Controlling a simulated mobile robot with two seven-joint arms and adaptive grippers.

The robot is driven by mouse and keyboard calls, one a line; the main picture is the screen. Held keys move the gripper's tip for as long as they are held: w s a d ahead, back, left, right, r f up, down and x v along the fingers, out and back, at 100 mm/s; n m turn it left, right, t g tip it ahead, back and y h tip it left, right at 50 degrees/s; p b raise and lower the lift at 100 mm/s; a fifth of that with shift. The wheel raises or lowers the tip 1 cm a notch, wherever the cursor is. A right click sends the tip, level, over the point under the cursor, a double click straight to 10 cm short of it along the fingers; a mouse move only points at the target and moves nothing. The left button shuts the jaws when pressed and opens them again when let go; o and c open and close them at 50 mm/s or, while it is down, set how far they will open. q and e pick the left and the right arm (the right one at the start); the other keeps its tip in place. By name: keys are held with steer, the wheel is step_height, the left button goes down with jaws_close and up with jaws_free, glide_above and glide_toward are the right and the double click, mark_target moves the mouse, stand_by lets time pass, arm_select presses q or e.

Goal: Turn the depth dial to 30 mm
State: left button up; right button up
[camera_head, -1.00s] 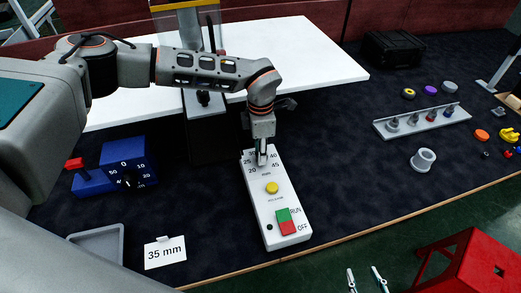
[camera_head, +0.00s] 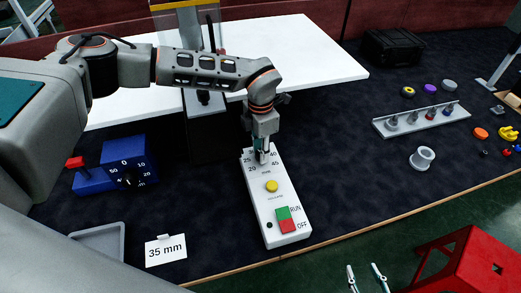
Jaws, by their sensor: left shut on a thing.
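A white control panel (camera_head: 281,222) lies on the dark bench mat. Its upper end carries a dial scale with numbers such as 20, 25, 40 and 45. My left gripper (camera_head: 262,156) points down over the middle of this scale and is shut on the dial knob, which its fingers mostly hide. I cannot read the knob's pointer. A blue block (camera_head: 124,162) at left has its own dial (camera_head: 130,178) with a scale marked 0, 10 and 20. A white card (camera_head: 165,250) reads "35 mm".
The panel also has a yellow button (camera_head: 271,186) and a green and red RUN/OFF switch (camera_head: 285,219). A grey tray (camera_head: 98,240) lies front left. A rack (camera_head: 422,120) of bits and a white spool (camera_head: 422,159) stand at right. The mat between is clear.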

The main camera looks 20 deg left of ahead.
arm_select(q)
steer(key=o, duration=1.1)
steer(key=shift+r, duration=0.1)
step_height(320, 180, up, 12)
steer(key=shift+f, duration=0.1)
steer(key=shift+s+d, duration=0.1)
